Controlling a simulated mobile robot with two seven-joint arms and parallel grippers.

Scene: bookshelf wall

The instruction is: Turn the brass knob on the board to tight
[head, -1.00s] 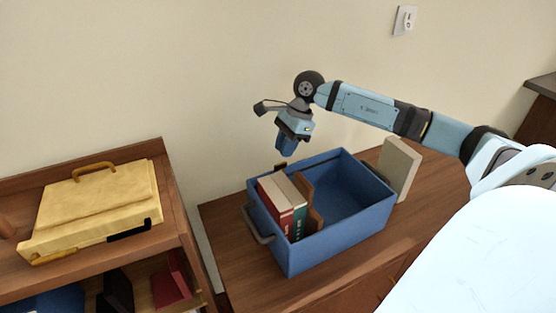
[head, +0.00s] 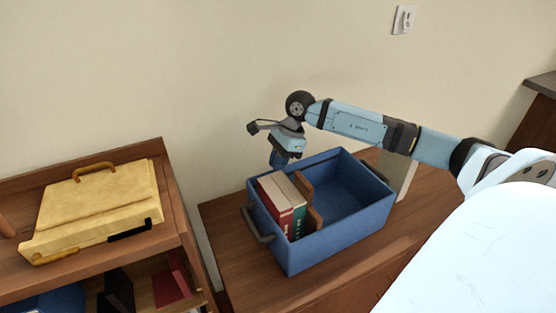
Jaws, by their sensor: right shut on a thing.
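My right gripper (head: 277,164) is low over the far left rim of a blue box (head: 345,226), behind the books. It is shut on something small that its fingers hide. A brown upright board (head: 312,205) stands inside the box, against the books. I cannot make out a brass knob, and I cannot tell whether the gripper holds it. My left gripper is not in view.
A red book (head: 272,205) and a green book (head: 298,222) stand in the box's left part; its right part is empty. A pale block (head: 402,180) stands behind the box. A yellow case (head: 95,210) lies on the left shelf.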

